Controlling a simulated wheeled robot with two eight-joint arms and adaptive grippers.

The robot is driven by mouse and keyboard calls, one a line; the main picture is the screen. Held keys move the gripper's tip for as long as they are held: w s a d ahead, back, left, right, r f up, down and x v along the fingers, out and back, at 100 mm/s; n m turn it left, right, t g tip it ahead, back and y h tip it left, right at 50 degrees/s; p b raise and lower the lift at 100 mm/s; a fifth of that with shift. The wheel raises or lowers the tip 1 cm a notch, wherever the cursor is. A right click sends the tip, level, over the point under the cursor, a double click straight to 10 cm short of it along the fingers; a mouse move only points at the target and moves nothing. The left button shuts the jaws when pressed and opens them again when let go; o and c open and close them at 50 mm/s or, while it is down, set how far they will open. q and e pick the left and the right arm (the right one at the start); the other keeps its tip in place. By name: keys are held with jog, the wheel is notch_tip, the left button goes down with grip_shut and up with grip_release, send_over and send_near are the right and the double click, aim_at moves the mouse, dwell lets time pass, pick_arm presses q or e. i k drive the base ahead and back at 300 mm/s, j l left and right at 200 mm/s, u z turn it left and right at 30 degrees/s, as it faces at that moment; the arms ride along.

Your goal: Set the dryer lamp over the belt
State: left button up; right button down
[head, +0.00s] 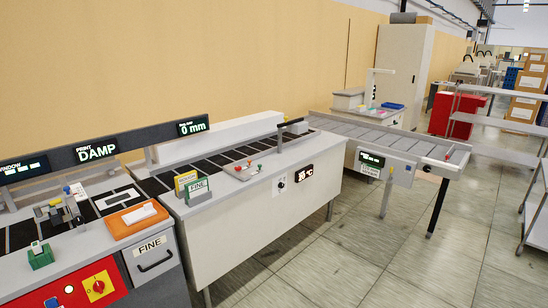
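The belt (212,161) is a dark strip with pale cross lines, running along the top of the white machine from the left to the back right. A long pale box (215,136) stands along its far side. I cannot tell which of these, if either, is the dryer lamp. A display reads "PRINT DAMP" (96,150), and another reads "0 mm" (192,126). Neither of my grippers is in view.
On the machine top stand yellow and green cards (197,187) and a small control panel (243,171). An orange tray (137,219) with a white pad lies at left. A roller conveyor (385,137) continues at right. The tiled floor in front is clear.

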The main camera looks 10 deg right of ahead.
aim_at(297, 126)
jog(key=i+l+z, duration=0.4)
jog(key=i, duration=0.45)
jog(key=i+z, duration=0.35)
jog(key=i, duration=0.45)
jog(key=i+u, duration=0.2)
jog(key=i, duration=0.25)
jog(key=i+l+u, duration=0.2)
jog(key=i, duration=0.25)
jog(key=i+l+u, duration=0.2)
jog(key=i, duration=0.25)
jog(key=i+l+u, duration=0.25)
jog(key=i, duration=0.2)
jog(key=i+l+u, duration=0.55)
jog(key=i+l, duration=0.1)
jog(key=l, duration=0.1)
